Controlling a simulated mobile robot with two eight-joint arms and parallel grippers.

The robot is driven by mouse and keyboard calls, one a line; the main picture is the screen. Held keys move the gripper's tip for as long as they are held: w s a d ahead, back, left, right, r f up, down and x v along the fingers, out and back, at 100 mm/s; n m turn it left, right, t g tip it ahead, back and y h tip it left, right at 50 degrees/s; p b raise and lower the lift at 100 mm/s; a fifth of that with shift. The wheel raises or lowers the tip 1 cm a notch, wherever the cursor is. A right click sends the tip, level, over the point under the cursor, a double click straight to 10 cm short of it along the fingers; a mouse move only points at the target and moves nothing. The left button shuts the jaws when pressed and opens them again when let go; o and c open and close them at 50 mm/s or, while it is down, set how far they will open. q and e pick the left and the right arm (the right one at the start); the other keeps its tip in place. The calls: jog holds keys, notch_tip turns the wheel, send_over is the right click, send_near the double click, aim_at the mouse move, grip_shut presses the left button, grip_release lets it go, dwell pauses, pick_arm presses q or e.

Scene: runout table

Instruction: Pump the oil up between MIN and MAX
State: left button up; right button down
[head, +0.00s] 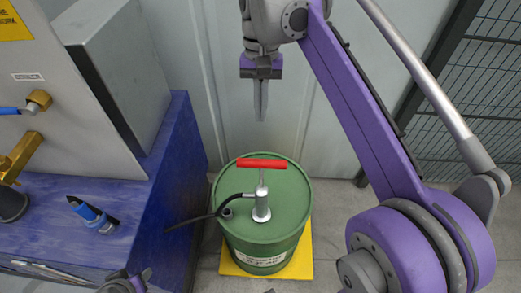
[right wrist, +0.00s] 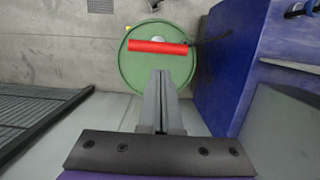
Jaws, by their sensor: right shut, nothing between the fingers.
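A green oil drum (head: 236,226) stands upright on the floor. A silver hand pump (head: 262,208) rises from its lid, topped by a red T-handle (head: 262,163) lying crosswise, which also shows in the right wrist view (right wrist: 158,47). A black hose (head: 205,217) runs from the pump to the left. My right gripper (head: 261,118) points down, shut and empty, above the handle and apart from it; its fingers (right wrist: 160,75) also show in the right wrist view. I see no MIN or MAX marks.
A blue table (head: 172,165) with a grey machine housing (head: 112,70) stands left of the drum. Brass fittings (head: 38,98) and a blue-sleeved part (head: 88,213) are there. A yellow mat (head: 301,262) lies under the drum. Grey panels stand behind; a wire fence (head: 480,90) is at right.

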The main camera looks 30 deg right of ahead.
aim_at(260, 161)
jog(key=f, duration=0.4)
jog(key=s+a+f, duration=0.1)
jog(key=f, duration=0.3)
jog(key=s+f+b, duration=0.1)
jog(key=f, duration=0.3)
jog(key=shift+a, duration=0.15)
notch_tip(260, 161, down, 9)
jog(key=b, duration=0.4)
jog(key=shift+s+f+b, duration=0.1)
jog(key=shift+f+b, duration=0.1)
jog(key=shift+b, duration=0.15)
jog(key=shift+f, duration=0.2)
